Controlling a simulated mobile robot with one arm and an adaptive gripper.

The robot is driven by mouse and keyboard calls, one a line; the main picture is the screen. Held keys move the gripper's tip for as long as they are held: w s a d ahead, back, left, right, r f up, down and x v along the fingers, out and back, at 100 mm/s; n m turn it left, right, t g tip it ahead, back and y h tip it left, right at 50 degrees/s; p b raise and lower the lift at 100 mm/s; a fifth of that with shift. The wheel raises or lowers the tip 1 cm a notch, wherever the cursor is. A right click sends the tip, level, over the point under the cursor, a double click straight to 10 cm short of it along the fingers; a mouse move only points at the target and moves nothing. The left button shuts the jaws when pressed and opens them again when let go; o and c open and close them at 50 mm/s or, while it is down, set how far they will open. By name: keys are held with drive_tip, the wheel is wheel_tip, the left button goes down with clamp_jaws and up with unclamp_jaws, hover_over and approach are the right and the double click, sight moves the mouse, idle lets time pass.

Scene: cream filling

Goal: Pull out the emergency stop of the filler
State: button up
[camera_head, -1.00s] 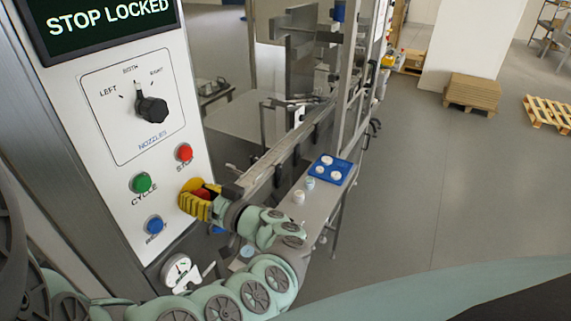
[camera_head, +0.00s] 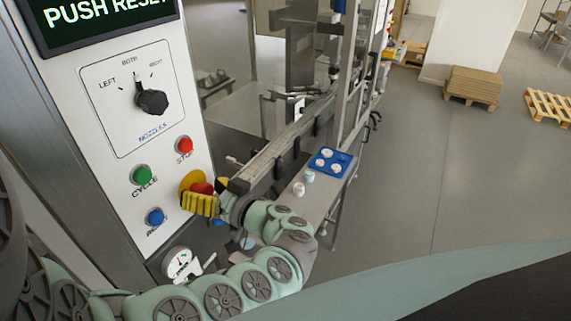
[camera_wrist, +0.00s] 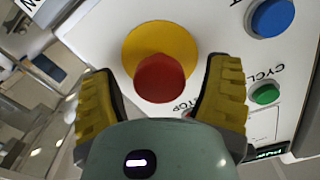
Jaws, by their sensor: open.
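The red mushroom-shaped emergency stop (camera_head: 203,188) sits on a yellow round plate on the white filler panel. In the wrist view the red knob (camera_wrist: 160,78) stands in front of its yellow plate (camera_wrist: 140,42). My gripper (camera_wrist: 166,95) is open, with one yellow ridged finger on each side of the knob and visible gaps between fingers and knob. In the head view my gripper (camera_head: 207,203) is close at the emergency stop and partly covers it. The filler display (camera_head: 100,22) reads "PUSH RESET".
The panel also has a green CYCLE button (camera_head: 141,174), a red STOP button (camera_head: 184,145), a blue RESET button (camera_head: 155,216) and a black nozzle knob (camera_head: 152,102). A dial gauge (camera_head: 178,262) is below. A conveyor (camera_head: 285,145) and blue tray (camera_head: 330,163) stand to the right.

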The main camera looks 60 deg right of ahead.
sight(209, 192)
drive_tip(key=shift+s, duration=0.1)
drive_tip(key=s, duration=0.6)
drive_tip(key=shift+s+d, duration=0.1)
drive_tip(key=shift+d, duration=0.3)
drive_tip(key=shift+s+d, duration=0.1)
drive_tip(key=shift+s, duration=2.7)
drive_tip(key=shift+s, duration=0.1)
